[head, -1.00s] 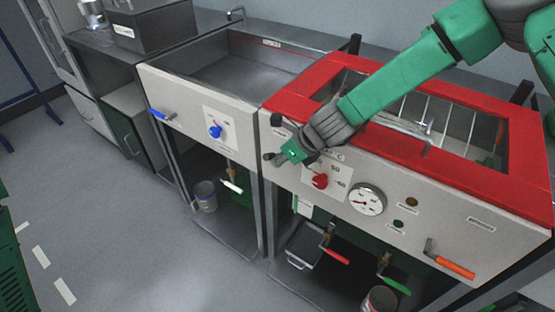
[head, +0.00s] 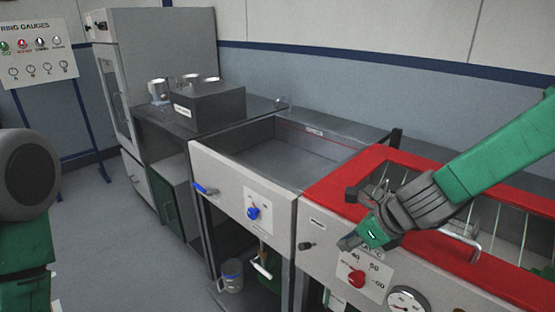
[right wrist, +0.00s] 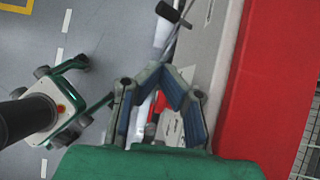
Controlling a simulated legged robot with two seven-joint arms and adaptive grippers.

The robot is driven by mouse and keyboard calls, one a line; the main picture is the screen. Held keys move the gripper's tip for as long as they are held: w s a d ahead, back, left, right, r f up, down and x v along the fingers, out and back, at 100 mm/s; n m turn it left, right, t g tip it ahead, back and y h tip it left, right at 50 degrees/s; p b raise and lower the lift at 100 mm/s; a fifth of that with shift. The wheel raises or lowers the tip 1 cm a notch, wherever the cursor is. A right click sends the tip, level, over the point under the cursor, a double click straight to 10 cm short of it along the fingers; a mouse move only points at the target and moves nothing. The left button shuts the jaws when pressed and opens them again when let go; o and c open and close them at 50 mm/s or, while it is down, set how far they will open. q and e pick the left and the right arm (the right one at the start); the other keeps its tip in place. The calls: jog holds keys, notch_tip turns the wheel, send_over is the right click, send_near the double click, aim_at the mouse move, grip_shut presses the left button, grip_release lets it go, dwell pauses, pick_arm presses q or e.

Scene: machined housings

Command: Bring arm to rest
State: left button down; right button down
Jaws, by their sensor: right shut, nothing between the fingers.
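My right arm comes in from the right edge of the head view, over the red-rimmed tank. My right gripper (head: 366,228) is shut and empty, in front of the left part of that tank's rim and above the red knob (head: 357,279). In the right wrist view its blue-padded fingers (right wrist: 160,72) meet at the tips with nothing between them. A dark round joint and green link of my left arm show at the left edge of the head view. My left gripper is not in view.
The red-rimmed tank (head: 331,190) has a pale front panel with a gauge (head: 407,301). An open steel basin (head: 235,173) with a blue knob (head: 253,213) adjoins it. A dark box (head: 210,108) stands on the counter further left. The floor (head: 120,240) in front is clear.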

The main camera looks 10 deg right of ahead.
jog(key=s+d+f+n+g+h, duration=0.2)
jog(key=s+f+n, duration=0.5)
jog(key=s+f, duration=0.1)
jog(key=s+d+f+n+g+h, duration=0.1)
jog(key=s+d+f+n+h, duration=0.1)
jog(key=s+f+n, duration=0.55)
jog(key=s+d+f+n, duration=0.1)
jog(key=s+f+n, duration=0.1)
jog(key=s+n, duration=0.5)
jog(key=s+d+f+n+g, duration=0.1)
jog(key=s+f+n, duration=0.2)
jog(key=s+n, duration=0.4)
jog(key=shift+s+d+h, duration=0.4)
jog(key=shift+s+d, duration=0.1)
